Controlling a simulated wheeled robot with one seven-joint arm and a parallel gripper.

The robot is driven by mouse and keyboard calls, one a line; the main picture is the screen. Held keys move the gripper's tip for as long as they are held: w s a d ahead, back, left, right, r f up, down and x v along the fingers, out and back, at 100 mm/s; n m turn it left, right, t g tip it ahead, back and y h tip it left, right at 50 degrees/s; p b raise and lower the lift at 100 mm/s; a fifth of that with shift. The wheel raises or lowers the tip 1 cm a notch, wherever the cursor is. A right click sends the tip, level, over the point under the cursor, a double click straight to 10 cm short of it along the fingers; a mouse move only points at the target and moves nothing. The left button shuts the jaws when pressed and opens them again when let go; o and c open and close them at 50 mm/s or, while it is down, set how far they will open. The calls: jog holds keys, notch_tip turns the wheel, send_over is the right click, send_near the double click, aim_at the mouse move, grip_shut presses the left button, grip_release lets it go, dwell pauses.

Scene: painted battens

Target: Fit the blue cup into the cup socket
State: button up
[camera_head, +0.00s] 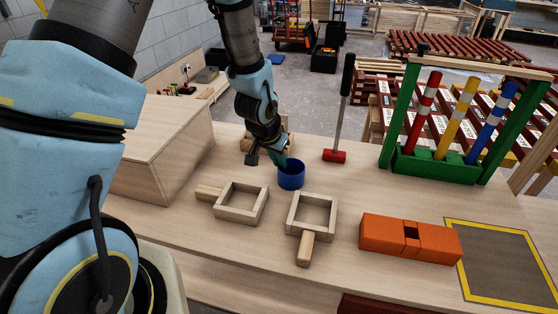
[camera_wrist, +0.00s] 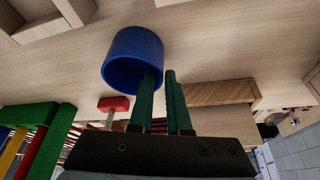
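The blue cup (camera_head: 291,177) is upright, near the middle of the wooden table; I cannot tell whether it touches the tabletop. My gripper (camera_head: 283,160) points down at its rim. In the wrist view the cup (camera_wrist: 128,52) shows its open mouth, with one green finger inside it and the other outside. The fingers (camera_wrist: 161,74) are close together with the cup wall between them, so my gripper looks shut on the wall. Two square wooden frames with handles, a left one (camera_head: 223,209) and a right one (camera_head: 309,238), lie in front. I cannot tell which thing is the cup socket.
A wooden block (camera_wrist: 222,93) stands behind my gripper. A red-headed mallet (camera_head: 334,156) stands behind the cup. A green rack (camera_head: 436,166) with striped poles is at right. An orange block (camera_head: 381,234) lies beside a yellow-bordered dark area (camera_head: 505,268). A large wooden box (camera_head: 135,185) is left.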

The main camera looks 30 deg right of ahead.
jog(key=shift+o, duration=1.3)
jog(key=shift+r, duration=0.1)
jog(key=v, duration=1.2)
